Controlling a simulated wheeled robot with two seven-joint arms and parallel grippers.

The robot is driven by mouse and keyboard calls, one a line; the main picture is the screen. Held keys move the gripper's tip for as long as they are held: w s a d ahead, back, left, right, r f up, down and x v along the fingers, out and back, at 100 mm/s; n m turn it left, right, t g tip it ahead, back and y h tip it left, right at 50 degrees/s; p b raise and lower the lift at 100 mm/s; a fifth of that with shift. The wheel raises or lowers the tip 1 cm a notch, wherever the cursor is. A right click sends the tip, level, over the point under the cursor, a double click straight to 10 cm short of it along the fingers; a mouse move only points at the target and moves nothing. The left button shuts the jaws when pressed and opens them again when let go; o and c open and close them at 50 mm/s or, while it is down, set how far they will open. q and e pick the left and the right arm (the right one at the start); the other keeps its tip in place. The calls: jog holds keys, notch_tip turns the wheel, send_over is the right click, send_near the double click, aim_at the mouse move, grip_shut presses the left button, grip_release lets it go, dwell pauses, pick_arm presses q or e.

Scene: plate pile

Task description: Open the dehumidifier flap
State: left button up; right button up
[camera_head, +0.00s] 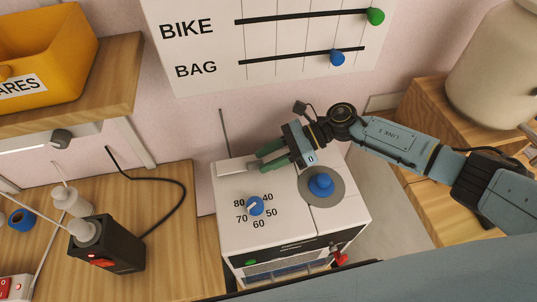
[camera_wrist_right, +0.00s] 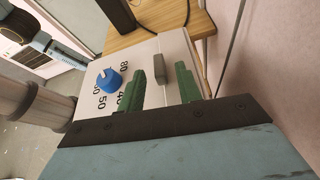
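The dehumidifier (camera_head: 290,220) is a white box with a numbered blue dial (camera_head: 255,206) and a blue knob (camera_head: 320,185) on a grey disc on its top. Its top also shows in the right wrist view (camera_wrist_right: 148,55). A small grey raised bar (camera_wrist_right: 159,68) stands on that top near one edge, possibly the flap's handle. My right gripper (camera_head: 259,159) is over the back of the top, its green fingers apart. In the right wrist view the gripper (camera_wrist_right: 159,72) has the bar between its fingertips, with gaps on both sides. My left gripper is out of view.
A wooden table (camera_head: 170,220) at left bears a black box (camera_head: 105,245) with a cable. An orange bin (camera_head: 40,55) sits on a shelf above. A pale pot (camera_head: 495,70) stands on wooden boxes at right. A BIKE/BAG board (camera_head: 215,60) hangs behind.

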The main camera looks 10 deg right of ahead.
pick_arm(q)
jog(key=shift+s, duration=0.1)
